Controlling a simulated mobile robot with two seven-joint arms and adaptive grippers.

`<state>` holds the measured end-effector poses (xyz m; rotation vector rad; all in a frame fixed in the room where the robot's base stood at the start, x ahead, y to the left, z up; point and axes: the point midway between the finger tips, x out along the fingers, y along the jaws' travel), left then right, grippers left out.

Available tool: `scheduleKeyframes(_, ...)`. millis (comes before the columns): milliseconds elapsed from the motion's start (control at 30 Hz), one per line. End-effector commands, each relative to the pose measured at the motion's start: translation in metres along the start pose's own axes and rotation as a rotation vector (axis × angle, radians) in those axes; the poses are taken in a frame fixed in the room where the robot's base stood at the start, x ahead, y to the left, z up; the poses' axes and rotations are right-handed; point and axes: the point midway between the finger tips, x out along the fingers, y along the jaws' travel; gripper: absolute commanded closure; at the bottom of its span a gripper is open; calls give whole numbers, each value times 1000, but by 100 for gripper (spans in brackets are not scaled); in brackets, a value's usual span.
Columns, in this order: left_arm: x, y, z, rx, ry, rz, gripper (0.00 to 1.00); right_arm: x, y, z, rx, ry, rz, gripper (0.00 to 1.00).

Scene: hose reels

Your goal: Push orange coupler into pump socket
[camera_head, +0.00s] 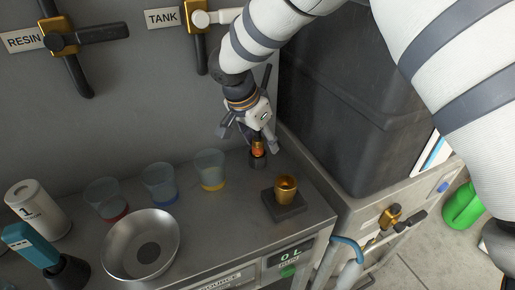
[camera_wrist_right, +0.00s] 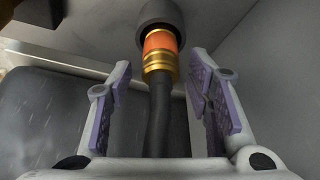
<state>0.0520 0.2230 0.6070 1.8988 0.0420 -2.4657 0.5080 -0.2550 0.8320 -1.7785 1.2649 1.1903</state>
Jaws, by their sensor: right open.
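The orange coupler (camera_head: 258,146) has an orange band and gold rings. It stands at the pump socket (camera_head: 258,161), a dark grey cup on the steel counter. In the right wrist view the coupler (camera_wrist_right: 160,45) meets the mouth of the socket (camera_wrist_right: 161,13), with its orange end partly inside; I cannot tell how deep. A black hose (camera_wrist_right: 161,115) runs from the coupler between my right fingers. My right gripper (camera_head: 250,134) is open above the coupler, its purple-padded fingers (camera_wrist_right: 160,68) apart on both sides, not touching it. My left gripper is not in view.
A gold cup on a dark block (camera_head: 285,209) stands right of the socket. Several clear cups (camera_head: 210,168), a metal bowl (camera_head: 141,246), a white canister (camera_head: 38,208) and a teal tool (camera_head: 30,244) are at left. A dark tank (camera_head: 345,120) rises at right. Wall valves are behind.

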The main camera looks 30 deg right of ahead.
Motion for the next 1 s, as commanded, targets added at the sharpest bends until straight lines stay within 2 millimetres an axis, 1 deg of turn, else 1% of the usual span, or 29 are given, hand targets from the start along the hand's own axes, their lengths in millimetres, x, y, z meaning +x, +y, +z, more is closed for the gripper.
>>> scheduleKeyframes(67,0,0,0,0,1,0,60,-2,0,0,0,1,-2,54)
scheduleKeyframes(100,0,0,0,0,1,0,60,-2,0,0,0,1,-2,58)
scheduleKeyframes(167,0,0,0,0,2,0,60,-2,0,0,0,1,-2,72)
scheduleKeyframes(200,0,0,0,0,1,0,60,-2,0,0,0,1,-2,81)
scheduleKeyframes(300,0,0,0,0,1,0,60,-2,0,0,0,1,-1,100)
scheduleKeyframes(633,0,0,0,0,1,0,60,-2,0,0,-1,1,-1,100)
scheduleKeyframes(767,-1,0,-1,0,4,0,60,-9,-1,-4,0,3,-3,100)
scheduleKeyframes(867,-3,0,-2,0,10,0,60,-25,-1,-10,2,4,-6,100)
scheduleKeyframes(900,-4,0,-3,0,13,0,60,-34,-1,-14,3,4,-7,100)
scheduleKeyframes(1000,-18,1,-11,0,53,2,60,-64,16,-16,3,9,-14,100)
